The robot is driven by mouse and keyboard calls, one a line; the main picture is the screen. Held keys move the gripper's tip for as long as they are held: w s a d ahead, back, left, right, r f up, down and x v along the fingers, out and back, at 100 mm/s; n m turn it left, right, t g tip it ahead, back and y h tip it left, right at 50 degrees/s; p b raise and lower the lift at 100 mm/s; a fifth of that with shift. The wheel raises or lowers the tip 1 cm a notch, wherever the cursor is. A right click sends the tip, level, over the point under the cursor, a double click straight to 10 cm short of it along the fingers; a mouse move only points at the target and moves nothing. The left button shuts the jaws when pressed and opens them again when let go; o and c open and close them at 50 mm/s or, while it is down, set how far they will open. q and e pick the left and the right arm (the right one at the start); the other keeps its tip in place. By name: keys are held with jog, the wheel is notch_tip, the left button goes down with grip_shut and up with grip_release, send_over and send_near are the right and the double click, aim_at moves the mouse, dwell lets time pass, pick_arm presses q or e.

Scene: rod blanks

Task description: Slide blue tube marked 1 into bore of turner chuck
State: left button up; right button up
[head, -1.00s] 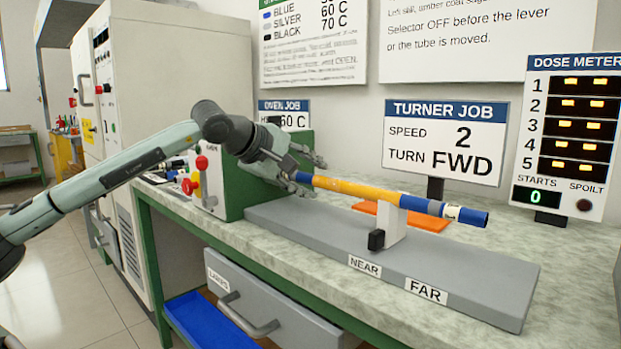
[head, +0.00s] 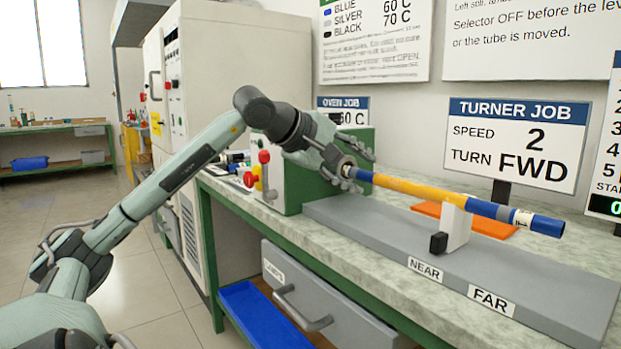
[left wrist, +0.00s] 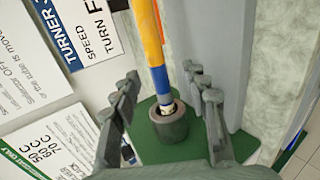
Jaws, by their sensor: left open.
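The blue tube (head: 545,224) has a long yellow middle, a grey band and a white marked band near its far end; I cannot read the mark. It rests across a white stand (head: 457,226), its near end at the turner chuck (head: 347,166). In the left wrist view the tube (left wrist: 152,45) runs down to the dark round chuck (left wrist: 170,122), its end apparently in the bore; the depth is hidden. My left gripper (head: 362,171) is open, its fingers apart on either side of the tube and chuck. My right gripper is not in view.
The green turner housing (head: 300,188) stands behind my gripper, with red and yellow controls (head: 260,175) on its left. A grey bed (head: 560,283) marked NEAR and FAR runs right. An orange mat (head: 480,222) lies behind the stand. Signs stand along the wall.

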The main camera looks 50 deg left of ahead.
pick_arm(q)
jog(key=s+a, duration=0.1)
jog(key=s, duration=0.9)
jog(key=shift+s, duration=0.3)
